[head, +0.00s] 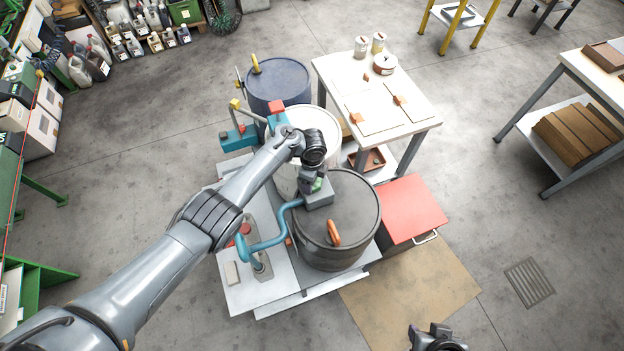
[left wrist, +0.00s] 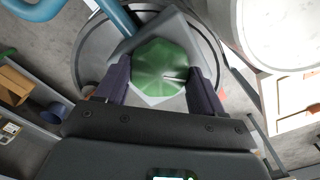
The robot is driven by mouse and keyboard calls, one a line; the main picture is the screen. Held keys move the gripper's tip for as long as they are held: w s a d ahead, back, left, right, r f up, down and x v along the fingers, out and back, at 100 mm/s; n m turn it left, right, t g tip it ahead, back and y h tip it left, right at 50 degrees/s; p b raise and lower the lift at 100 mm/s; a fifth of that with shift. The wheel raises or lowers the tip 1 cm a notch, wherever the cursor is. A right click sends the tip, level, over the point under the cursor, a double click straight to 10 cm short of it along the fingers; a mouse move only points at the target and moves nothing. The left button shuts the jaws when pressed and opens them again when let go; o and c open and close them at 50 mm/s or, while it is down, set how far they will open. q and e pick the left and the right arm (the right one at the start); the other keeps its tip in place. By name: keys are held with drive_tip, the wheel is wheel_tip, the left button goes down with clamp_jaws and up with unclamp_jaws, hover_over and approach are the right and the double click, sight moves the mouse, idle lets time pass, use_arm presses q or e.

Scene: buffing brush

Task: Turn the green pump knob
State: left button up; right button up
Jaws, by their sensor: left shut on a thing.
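The green pump knob (left wrist: 160,68) is a faceted knob with a pale mark on its top. In the left wrist view it sits between the two fingers of my left gripper (left wrist: 163,85), which is shut on it. In the head view my left gripper (head: 314,174) is over the pump, and only a bit of the green knob (head: 317,185) shows beneath it. The grey pump body (head: 319,199) sits on the dark drum (head: 352,211), with a blue hose (head: 262,244) running off to the left. My right gripper (head: 437,338) is at the bottom edge, apart from everything, its fingertips unclear.
A blue drum (head: 279,80) and a white drum (head: 322,125) stand behind. An orange handle (head: 334,232) sticks up from the dark drum. A red-topped cabinet (head: 411,208) and a white worktable (head: 380,100) stand to the right.

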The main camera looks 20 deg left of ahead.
use_arm(q)
drive_tip(key=m+b, duration=0.1)
drive_tip(key=m, duration=0.3)
drive_tip(key=shift+b, duration=0.35)
drive_tip(key=shift+m+b, duration=0.55)
drive_tip(key=shift+m, duration=0.85)
drive_tip(key=shift+r, duration=0.1)
drive_tip(key=o, duration=1)
drive_tip(key=shift+o, duration=0.2)
wheel_tip(320, 180, up, 11)
drive_tip(key=p, duration=0.4)
drive_tip(key=shift+f, duration=0.2)
